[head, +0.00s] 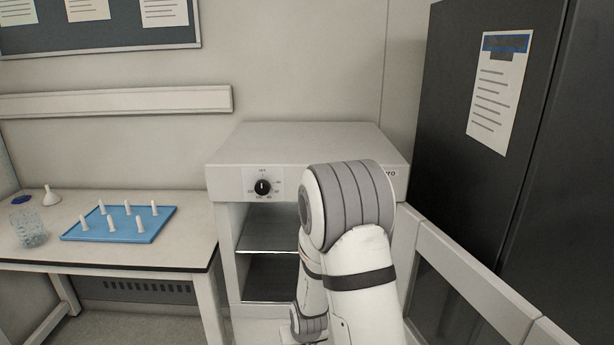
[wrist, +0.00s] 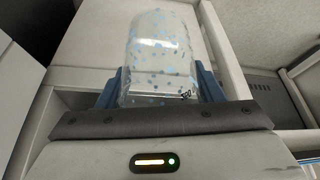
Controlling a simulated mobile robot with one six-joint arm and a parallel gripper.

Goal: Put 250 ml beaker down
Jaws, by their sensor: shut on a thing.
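In the wrist view, my gripper (wrist: 160,88) is shut on a clear beaker (wrist: 158,52) with light blue specks and a small dark marking near its lower right. A blue finger presses on each side of it. The beaker's far end is near the top of the picture. What is under the beaker cannot be told. In the head view, my arm stands in front of the oven, and my gripper and the held beaker are not visible there.
A white oven (head: 252,170) has an open front with shelves (head: 268,237). On the left table (head: 150,257) are a blue peg rack (head: 120,228), another clear glass vessel (head: 28,228) and a white funnel (head: 51,197). A dark cabinet (head: 450,110) stands right. The oven top is clear.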

